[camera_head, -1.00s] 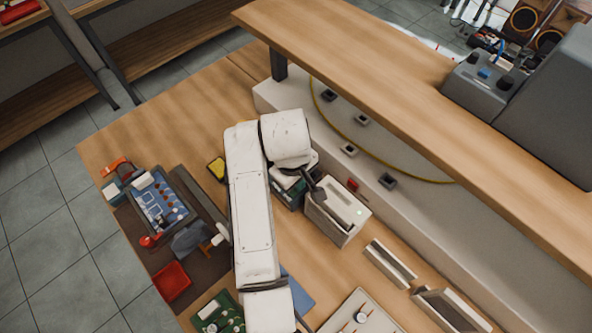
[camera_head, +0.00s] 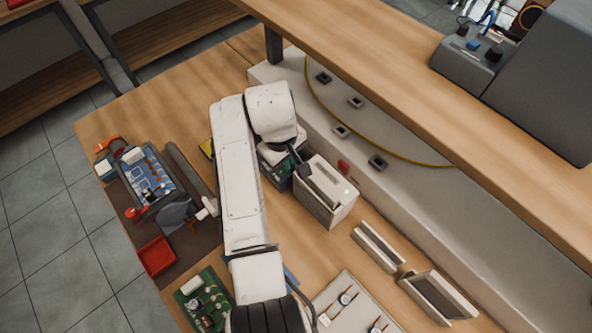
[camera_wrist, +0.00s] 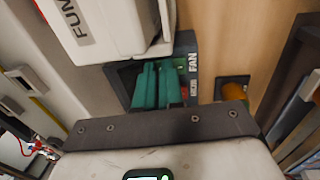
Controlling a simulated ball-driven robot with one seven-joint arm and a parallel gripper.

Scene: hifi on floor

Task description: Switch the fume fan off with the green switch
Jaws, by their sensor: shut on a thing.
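The dark fan switch box (camera_wrist: 194,62) with the word FAN on it sits close beside the white fume unit (camera_wrist: 95,22) in the wrist view. In the head view the white fume unit (camera_head: 325,193) stands on the bench, with a small green light on top. My gripper (camera_wrist: 157,84) has two teal fingers, nearly together, reaching down into the switch box. They cover most of the green switch; a little green (camera_wrist: 181,68) shows beside them. The switch's position is hidden. In the head view my gripper (camera_head: 300,163) is over the box, its fingertips hidden.
A wooden shelf (camera_head: 400,60) runs above the back of the bench. A red tray (camera_head: 157,257) and a green circuit board (camera_head: 204,300) lie at the left front. A pale tray (camera_head: 345,285) with small parts is at the front.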

